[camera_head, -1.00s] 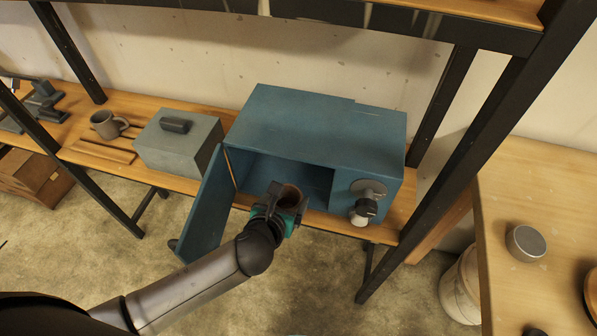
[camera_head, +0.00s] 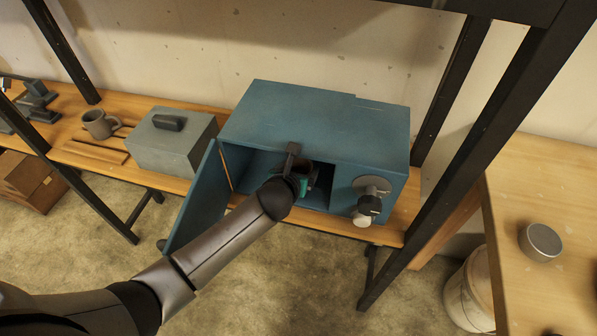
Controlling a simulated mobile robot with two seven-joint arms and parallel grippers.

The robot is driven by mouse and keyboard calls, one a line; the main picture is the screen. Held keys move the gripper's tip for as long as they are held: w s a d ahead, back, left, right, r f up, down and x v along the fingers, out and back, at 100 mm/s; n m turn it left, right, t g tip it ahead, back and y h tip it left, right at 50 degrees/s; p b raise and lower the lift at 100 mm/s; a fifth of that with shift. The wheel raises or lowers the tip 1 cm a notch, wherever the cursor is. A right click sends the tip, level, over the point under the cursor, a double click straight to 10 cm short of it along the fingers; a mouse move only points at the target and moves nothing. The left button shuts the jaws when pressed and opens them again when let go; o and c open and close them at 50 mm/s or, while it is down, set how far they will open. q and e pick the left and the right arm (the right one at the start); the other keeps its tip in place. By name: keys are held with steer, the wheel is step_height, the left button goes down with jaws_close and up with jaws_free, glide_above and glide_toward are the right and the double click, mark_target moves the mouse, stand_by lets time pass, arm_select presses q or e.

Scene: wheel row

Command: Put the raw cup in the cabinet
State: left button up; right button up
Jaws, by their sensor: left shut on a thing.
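The blue cabinet (camera_head: 310,120) stands on the wooden shelf, its door (camera_head: 202,203) swung open to the left. My left gripper (camera_head: 301,170) is at the cabinet's opening, reaching into its front. I cannot tell whether the cup touches the cabinet floor. My right gripper is not in view.
A grey lidded box (camera_head: 170,143) stands left of the cabinet, with a grey mug (camera_head: 99,124) farther left. A knob and handle (camera_head: 369,200) stick out at the cabinet's front right. A table (camera_head: 545,190) with a round grey tin (camera_head: 540,242) is at the right.

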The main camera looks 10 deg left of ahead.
arm_select(q)
steer(key=shift+r, duration=0.1)
steer(key=o, duration=1.2)
steer(key=shift+f, duration=0.2)
steer(key=shift+o, duration=1.2)
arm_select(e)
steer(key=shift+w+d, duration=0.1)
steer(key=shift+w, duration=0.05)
